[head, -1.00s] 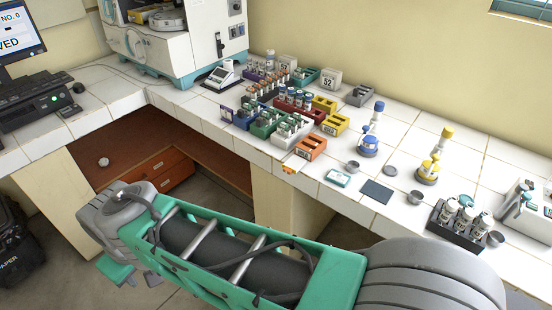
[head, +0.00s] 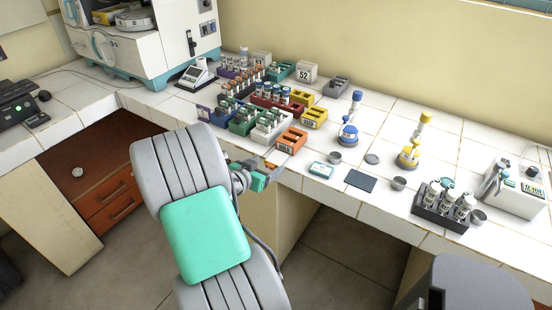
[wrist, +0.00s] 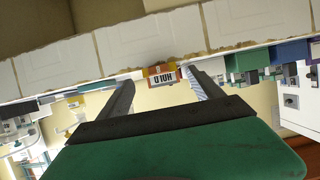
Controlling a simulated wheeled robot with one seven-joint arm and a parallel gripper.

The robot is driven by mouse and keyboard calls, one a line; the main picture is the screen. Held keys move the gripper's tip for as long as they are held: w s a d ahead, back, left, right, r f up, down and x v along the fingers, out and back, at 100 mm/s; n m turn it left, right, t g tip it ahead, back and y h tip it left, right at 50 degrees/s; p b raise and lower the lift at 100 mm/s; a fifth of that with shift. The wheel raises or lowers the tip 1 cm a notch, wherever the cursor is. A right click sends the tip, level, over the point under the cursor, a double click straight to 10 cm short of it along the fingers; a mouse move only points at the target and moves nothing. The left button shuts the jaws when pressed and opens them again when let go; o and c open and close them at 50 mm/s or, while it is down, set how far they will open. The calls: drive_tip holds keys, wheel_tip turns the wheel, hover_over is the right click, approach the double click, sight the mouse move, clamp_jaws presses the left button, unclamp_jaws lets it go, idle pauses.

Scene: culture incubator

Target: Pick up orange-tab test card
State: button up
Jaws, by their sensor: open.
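The orange-tab test card (wrist: 162,77) shows in the wrist view as a small orange and white piece with dark lettering, at the counter edge. It lies between the tips of my open gripper (wrist: 161,80), one finger on each side. I cannot tell whether either finger touches it. In the head view my gripper (head: 262,178) is at the counter's front edge, left of and below the orange rack. A bit of the card's orange (head: 270,164) shows just beyond it; the rest is hard to make out.
The orange rack (head: 291,140) stands close behind the card, with a white rack (head: 270,126) of vials and several coloured racks further back. A teal-and-white box (head: 321,170) and a dark flat pad (head: 360,181) lie to the right. Open floor is below the counter.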

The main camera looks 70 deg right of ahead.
drive_tip(key=shift+x, duration=1.1)
drive_tip(key=shift+c, duration=0.4)
drive_tip(key=c, duration=1.4)
drive_tip(key=shift+r, duration=0.1)
drive_tip(key=shift+c, duration=0.2)
